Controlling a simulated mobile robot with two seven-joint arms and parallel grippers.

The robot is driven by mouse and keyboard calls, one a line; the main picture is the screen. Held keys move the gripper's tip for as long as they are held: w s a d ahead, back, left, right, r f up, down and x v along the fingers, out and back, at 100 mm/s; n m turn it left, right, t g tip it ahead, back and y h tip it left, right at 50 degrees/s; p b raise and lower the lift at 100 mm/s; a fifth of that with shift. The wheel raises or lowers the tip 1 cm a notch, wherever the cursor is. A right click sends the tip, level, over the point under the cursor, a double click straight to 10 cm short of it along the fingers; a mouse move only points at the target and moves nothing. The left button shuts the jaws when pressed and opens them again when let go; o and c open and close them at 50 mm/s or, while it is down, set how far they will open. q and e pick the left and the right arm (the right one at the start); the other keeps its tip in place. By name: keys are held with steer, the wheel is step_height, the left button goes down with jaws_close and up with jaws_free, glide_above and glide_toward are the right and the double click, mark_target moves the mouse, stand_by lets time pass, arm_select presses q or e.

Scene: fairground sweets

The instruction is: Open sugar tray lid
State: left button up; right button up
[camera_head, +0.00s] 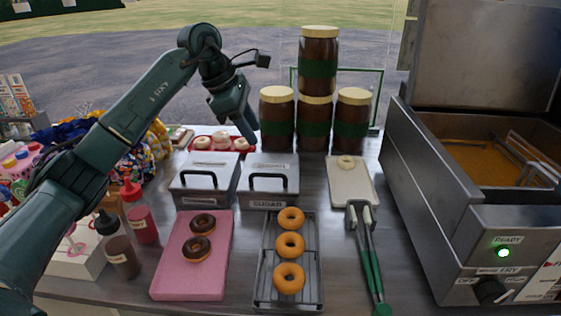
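The sugar tray (270,203) is a grey metal box labelled SUGAR, in the middle of the counter. Its lid (272,162) is closed and has a black bar handle (269,182) on the front. A similar grey tray (205,200) with a closed lid and black handle stands just to its left. My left gripper (248,136) points down above and behind the sugar tray, apparently apart from the lid and handle. Its fingers overlap in this view, so I cannot tell whether it is open. I see nothing held in it. My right gripper is not in view.
Stacked jars (318,90) stand behind the sugar tray. A rack (263,295) of doughnuts and a pink board (190,285) lie in front. A white board (345,190), tongs (369,250) and a fryer (450,225) are to the right. Sauce bottles (142,225) stand left.

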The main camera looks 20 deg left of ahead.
mark_target(275, 175)
arm_select(q)
steer(key=x, duration=1.2)
steer(key=shift+s+d+f+p, duration=0.1)
steer(key=shift+d+f+p, duration=0.1)
steer(key=shift+f+p, duration=0.15)
jaws_close()
